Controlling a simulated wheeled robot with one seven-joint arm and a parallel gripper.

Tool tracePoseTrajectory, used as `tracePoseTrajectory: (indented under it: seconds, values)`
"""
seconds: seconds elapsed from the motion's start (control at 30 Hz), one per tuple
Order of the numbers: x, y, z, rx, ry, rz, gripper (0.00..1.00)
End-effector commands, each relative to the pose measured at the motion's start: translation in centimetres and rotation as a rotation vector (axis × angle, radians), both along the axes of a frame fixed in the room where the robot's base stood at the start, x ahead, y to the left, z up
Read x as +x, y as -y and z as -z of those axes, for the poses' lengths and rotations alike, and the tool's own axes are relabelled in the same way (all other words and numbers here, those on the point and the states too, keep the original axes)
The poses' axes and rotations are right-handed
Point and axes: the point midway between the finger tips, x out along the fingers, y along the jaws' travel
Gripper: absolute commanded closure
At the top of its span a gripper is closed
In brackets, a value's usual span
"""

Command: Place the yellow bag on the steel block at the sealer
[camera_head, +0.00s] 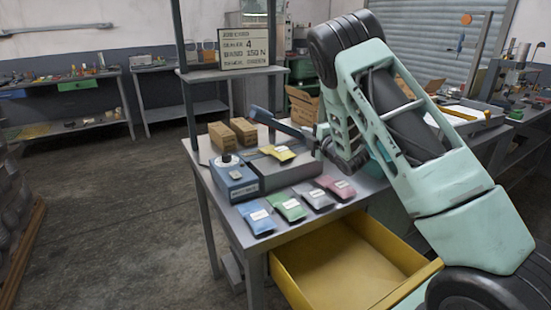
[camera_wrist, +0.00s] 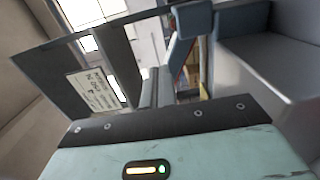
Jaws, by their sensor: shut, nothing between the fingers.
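The yellow bag (camera_head: 278,153), with a white label, lies on top of the grey steel block (camera_head: 268,178) at the sealer (camera_head: 236,182). The sealer has a blue body with a dark knob, and its blue lever arm (camera_head: 285,124) is raised above the block. My gripper (camera_head: 320,141) is just right of the bag, near the end of the lever, apart from the bag as far as I can see. It is shut and empty; its fingers are mostly hidden in the head view. The wrist view shows the mint gripper housing and a blue-grey part close by.
Blue, green, grey and red bags (camera_head: 290,207) lie in a row along the front of the bench. Cardboard boxes (camera_head: 232,133) stand behind the sealer. An open yellow drawer (camera_head: 352,265) juts out below. A sign (camera_head: 244,48) stands on the shelf above.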

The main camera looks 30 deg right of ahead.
Motion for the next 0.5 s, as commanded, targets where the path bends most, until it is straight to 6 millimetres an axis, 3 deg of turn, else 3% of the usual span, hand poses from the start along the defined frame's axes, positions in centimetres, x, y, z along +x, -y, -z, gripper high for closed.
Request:
tracePoseTrajectory:
  seconds: [0.5]
  values:
    - [-2.4,-10.8,-0.2,0.003,-0.003,-0.002,1.00]
